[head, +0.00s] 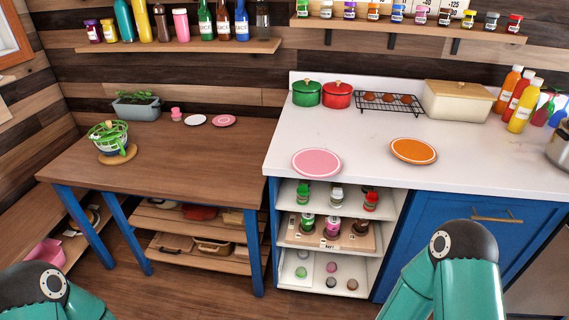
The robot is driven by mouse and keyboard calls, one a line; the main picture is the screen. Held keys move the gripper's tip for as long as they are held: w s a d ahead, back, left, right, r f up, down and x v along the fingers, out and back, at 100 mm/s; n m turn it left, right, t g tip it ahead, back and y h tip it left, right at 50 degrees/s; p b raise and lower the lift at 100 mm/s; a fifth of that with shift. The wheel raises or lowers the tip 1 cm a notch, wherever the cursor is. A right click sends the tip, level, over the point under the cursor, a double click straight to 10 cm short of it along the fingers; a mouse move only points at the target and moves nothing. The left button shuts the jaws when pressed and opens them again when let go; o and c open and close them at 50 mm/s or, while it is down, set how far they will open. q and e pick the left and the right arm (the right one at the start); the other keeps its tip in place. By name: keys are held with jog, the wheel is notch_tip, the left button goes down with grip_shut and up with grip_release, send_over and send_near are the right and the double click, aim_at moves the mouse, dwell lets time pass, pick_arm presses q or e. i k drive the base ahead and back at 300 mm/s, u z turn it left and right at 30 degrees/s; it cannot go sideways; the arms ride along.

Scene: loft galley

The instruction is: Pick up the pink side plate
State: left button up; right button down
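A pink plate with a pale rim (317,162) lies flat on the white counter (360,136), near its front left corner. Only teal links of my two arms show at the bottom left and bottom right. Neither gripper is in view, and nothing visible touches either pink plate.
An orange plate (413,151) lies right of the larger pink plate. Behind stand a green pot (306,95), a red pot (338,96), a wire rack (390,103) and a cream bread box (457,104). The counter's middle is clear. Jars fill open shelves below.

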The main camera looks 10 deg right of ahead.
aim_at(315, 162)
jog(key=u, duration=0.05)
jog(key=i, duration=1)
jog(key=z, duration=0.05)
